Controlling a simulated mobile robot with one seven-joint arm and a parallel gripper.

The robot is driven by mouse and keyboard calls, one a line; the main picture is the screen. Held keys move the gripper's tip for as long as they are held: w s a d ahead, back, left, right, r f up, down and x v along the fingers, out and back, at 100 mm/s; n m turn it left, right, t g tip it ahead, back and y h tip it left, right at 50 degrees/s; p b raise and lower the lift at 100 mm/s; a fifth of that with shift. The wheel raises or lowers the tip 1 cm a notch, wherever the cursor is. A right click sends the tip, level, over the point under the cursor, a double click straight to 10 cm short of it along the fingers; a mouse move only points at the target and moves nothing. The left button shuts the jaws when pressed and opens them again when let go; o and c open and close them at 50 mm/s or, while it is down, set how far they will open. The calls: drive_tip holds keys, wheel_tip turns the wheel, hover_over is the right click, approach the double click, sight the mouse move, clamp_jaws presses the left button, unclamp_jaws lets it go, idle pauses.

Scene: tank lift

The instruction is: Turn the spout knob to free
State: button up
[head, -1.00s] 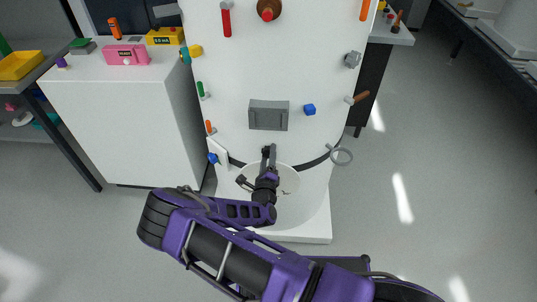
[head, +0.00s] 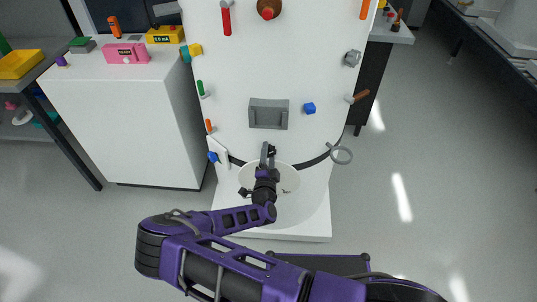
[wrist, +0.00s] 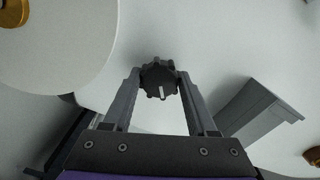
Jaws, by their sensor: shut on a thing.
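The spout knob (wrist: 159,78) is a dark, lobed knob with a short white mark, seen between my fingertips in the wrist view. The white mark points to the bottom of that picture. My gripper (wrist: 158,82) is shut on the knob, one finger on each side. In the head view my gripper (head: 268,153) reaches up to the lower front of the white tank (head: 235,75), below a grey box-like part. There the knob is small and mostly hidden by the gripper.
A white cabinet (head: 120,120) stands left; the floor at right is clear.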

drive_tip(key=n, duration=0.4)
drive_tip(key=shift+n, duration=0.4)
idle(0.4)
drive_tip(key=o, duration=1.4)
drive_tip(key=shift+c, duration=0.2)
drive_tip(key=shift+s, duration=0.1)
drive_tip(key=s, duration=1.7)
drive_tip(key=shift+s+a, duration=0.15)
drive_tip(key=shift+a, duration=0.1)
